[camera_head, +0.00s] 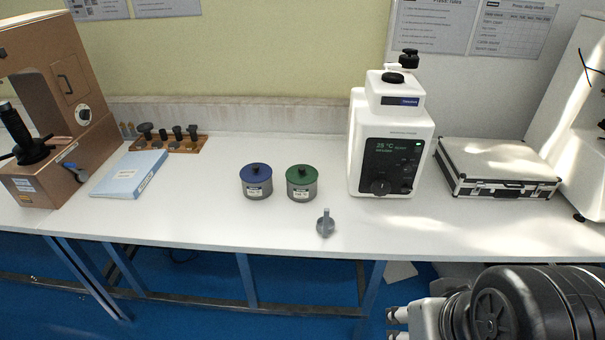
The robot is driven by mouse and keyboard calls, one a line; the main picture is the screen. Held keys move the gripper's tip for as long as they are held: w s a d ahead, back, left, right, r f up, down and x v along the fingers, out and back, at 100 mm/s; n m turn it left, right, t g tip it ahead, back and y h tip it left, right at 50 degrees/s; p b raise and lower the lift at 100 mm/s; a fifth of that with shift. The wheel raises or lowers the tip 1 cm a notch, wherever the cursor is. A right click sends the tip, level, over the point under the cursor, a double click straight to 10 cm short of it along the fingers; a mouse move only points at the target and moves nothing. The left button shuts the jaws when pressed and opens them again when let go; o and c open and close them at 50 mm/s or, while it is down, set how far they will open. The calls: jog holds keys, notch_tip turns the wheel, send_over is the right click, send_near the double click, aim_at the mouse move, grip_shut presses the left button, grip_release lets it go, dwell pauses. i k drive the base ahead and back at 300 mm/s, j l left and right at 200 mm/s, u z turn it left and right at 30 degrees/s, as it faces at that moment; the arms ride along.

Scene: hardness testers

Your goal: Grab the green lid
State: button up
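The green lid (302,173) with a black knob sits on a grey labelled canister (302,193) near the middle of the white bench. A matching canister with a blue lid (256,173) stands just to its left, a small gap apart. My gripper (391,322) shows at the bottom right, in front of and below the bench edge, well away from the green lid. Its pale finger ends are seen small and from the side, with a gap between them, and nothing shows between them. Part of the gripper is hidden by my dark arm link.
A white instrument with a display (394,150) stands right of the canisters. A small grey knobbed part (326,225) lies near the front edge. A silver case (495,168) is at right; a blue binder (130,173) and brown machine (60,110) are left. The bench (210,215) is clear left of centre.

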aim_at(299, 175)
jog(key=i+j+z, duration=0.25)
jog(key=i+j, duration=0.35)
jog(key=i+j+z, duration=0.3)
jog(key=i+j, duration=0.4)
jog(key=j, duration=0.1)
